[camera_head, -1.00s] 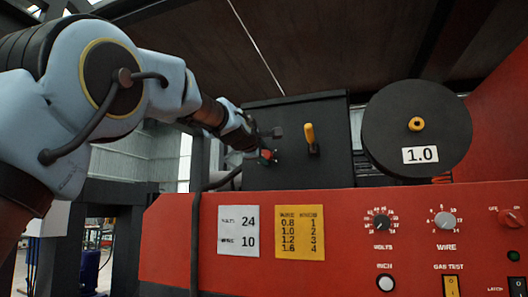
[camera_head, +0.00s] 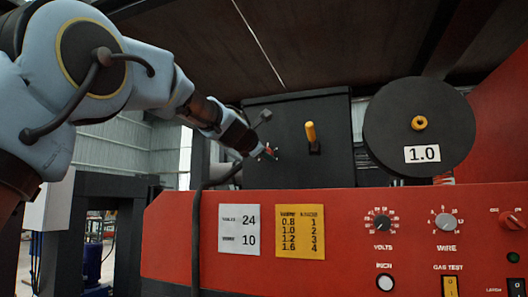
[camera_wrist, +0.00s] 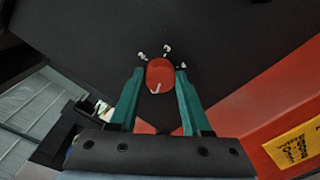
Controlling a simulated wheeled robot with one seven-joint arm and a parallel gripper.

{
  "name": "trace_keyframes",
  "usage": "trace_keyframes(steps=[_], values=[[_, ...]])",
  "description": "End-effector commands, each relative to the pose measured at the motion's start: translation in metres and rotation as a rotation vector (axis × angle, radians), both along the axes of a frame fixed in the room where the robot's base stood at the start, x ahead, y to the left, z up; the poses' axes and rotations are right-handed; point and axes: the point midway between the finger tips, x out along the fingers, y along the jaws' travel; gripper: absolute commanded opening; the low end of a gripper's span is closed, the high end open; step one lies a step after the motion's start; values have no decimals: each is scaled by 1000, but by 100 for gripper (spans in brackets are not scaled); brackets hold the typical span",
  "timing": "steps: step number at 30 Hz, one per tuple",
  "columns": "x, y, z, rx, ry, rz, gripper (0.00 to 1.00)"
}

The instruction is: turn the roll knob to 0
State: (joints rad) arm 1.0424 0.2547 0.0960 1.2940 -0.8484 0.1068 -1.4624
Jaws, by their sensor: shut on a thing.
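The roll knob (camera_wrist: 160,73) is red with a white pointer line, and sits on the dark panel (camera_wrist: 235,45). In the wrist view its pointer slants toward the bottom of the picture, and several small white marks, too blurred to read, lie around its far side. My gripper (camera_wrist: 160,78) has its two teal fingers on either side of the knob, shut on it. In the head view my gripper (camera_head: 266,153) reaches the left part of the dark box (camera_head: 365,165), and the knob there is mostly hidden.
A yellow-topped lever (camera_head: 311,132) stands out of the box right of my gripper. A round black reel (camera_head: 420,125) marked 1.0 is farther right. The red welder front (camera_head: 340,265) below carries white and yellow charts, VOLTS (camera_head: 382,223) and WIRE (camera_head: 446,222) knobs, and switches.

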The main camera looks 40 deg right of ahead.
Motion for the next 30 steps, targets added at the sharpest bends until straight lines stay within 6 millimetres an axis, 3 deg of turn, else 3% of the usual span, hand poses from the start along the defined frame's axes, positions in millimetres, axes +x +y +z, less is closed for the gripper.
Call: trace_keyframes(steps=[15, 16, 24, 30], values=[[0, 0, -2, -9, 19, 0, 0], [1, 0, -2, -9, 19, 0, 49], [0, 0, -1, -9, 17, 0, 78], [0, 0, 0, -10, 16, 0, 78]])
